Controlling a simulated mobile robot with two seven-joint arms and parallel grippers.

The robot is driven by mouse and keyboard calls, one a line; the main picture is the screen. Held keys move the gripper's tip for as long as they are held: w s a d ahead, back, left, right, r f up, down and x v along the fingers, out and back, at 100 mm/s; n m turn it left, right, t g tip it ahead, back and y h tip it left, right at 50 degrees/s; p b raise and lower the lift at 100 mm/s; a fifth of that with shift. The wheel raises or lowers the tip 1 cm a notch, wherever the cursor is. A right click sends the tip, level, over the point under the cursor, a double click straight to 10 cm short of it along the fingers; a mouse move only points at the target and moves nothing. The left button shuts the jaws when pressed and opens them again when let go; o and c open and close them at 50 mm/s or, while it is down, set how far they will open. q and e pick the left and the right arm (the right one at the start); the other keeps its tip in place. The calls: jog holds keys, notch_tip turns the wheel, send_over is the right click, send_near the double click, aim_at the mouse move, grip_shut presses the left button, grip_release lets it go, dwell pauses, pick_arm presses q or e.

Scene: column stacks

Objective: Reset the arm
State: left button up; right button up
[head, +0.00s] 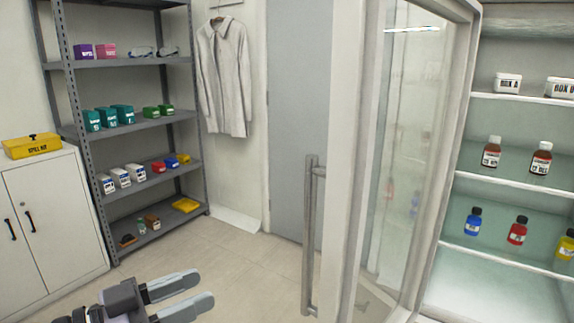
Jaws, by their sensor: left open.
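My left gripper (203,290) shows at the bottom left of the head view, above the tiled floor. Its two grey fingers point right and are apart, with nothing between them. It touches nothing that I can see. My left arm's wrist shows at the bottom edge; the rest of the arm is hidden below the frame. My right gripper is not in the head view.
A glass cabinet door (410,130) with a long handle (310,235) stands open at centre right. Behind it, shelves (520,185) hold bottles. A grey rack (125,65) and a white cupboard (55,225) stand left. Floor (245,265) between is clear.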

pick_arm(q)
notch_tip(320, 180, down, 12)
jog(key=s+d+n+t+y+p, duration=0.2)
jog(key=d+n+t+y+p, duration=0.1)
jog(key=n+y+p, duration=0.15)
jog(key=s+a+f+n+g+y, duration=0.1)
jog(key=s+a+f+n+y, duration=0.1)
jog(key=s+a+f+y, duration=0.2)
jog(key=s+a+f+n+g+y+p, duration=0.1)
jog(key=s+a+f+n+g+y, duration=0.1)
jog(key=s+a+f+y, duration=0.2)
jog(key=s+a+f, duration=0.1)
jog(key=s+f, duration=0.2)
jog(key=f, duration=0.5)
jog(key=shift+s, duration=0.4)
